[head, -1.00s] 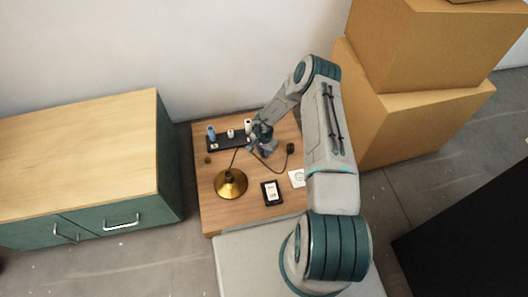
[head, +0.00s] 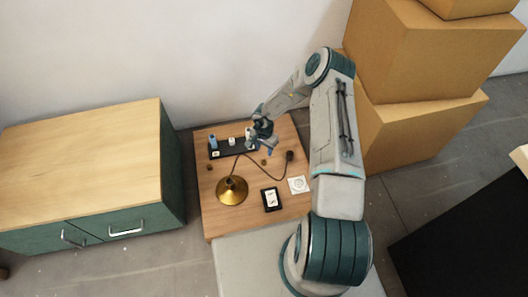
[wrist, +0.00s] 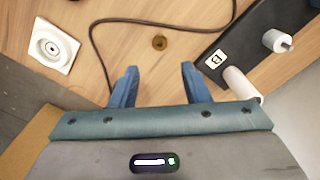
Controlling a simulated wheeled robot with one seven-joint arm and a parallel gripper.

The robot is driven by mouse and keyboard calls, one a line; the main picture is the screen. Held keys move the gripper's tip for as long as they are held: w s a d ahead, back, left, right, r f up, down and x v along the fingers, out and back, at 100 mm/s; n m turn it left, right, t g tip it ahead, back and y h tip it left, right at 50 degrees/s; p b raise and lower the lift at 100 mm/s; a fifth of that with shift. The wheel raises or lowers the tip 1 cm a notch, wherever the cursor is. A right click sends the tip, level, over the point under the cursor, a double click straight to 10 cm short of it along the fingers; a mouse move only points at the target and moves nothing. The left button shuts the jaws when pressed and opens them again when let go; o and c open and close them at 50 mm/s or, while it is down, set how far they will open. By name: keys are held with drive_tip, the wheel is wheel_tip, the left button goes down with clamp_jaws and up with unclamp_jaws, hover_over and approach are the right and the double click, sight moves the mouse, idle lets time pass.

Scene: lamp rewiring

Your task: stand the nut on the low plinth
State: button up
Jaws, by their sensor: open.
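A small brass ring-like piece, which looks like the nut (wrist: 159,42), lies on the wooden table in the wrist view. It also shows in the head view (head: 264,162). My gripper (wrist: 159,76) is open and empty, with its blue fingers apart and the nut beyond the fingertips, between their lines. In the head view my gripper (head: 267,148) hangs above the table's back part. A white square plate with a ring mark (wrist: 50,47) lies left of the nut in the wrist view; it may be the low plinth, but I cannot tell for sure.
A black rack (head: 228,151) holds a blue piece (head: 213,142) and white cylinders at the table's back. A brass lamp base (head: 232,190) trails a dark cable (head: 262,177). A black labelled slab (head: 271,199) lies in front. Another small brown piece (head: 210,167) sits far left.

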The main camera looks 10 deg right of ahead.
drive_tip(key=w+a+r+n+t+p, duration=0.1)
drive_tip(key=w+r+n+t, duration=0.2)
drive_tip(key=r, duration=0.8)
drive_tip(key=w+a+r+t, duration=0.15)
drive_tip(key=w+r, duration=0.35)
drive_tip(key=r, duration=0.6)
drive_tip(key=s+a+r+n+t+y, duration=0.1)
drive_tip(key=s+a+r+n+y, duration=0.1)
drive_tip(key=r, duration=0.4)
drive_tip(key=s+a+r+n+t+y, duration=0.1)
drive_tip(key=s+a+r+n, duration=0.15)
drive_tip(key=r, duration=0.45)
drive_tip(key=s+r+n+g, duration=0.2)
drive_tip(key=s+r, duration=0.6)
drive_tip(key=s, duration=0.4)
drive_tip(key=s+d+r+g+h, duration=0.1)
drive_tip(key=s+d+r, duration=0.1)
drive_tip(key=s, duration=0.7)
drive_tip(key=s+d+r+g+h, duration=0.2)
drive_tip(key=s+d, duration=0.2)
drive_tip(key=s, duration=0.6)
drive_tip(key=shift+d+r, duration=0.15)
drive_tip(key=shift+r, duration=0.05)
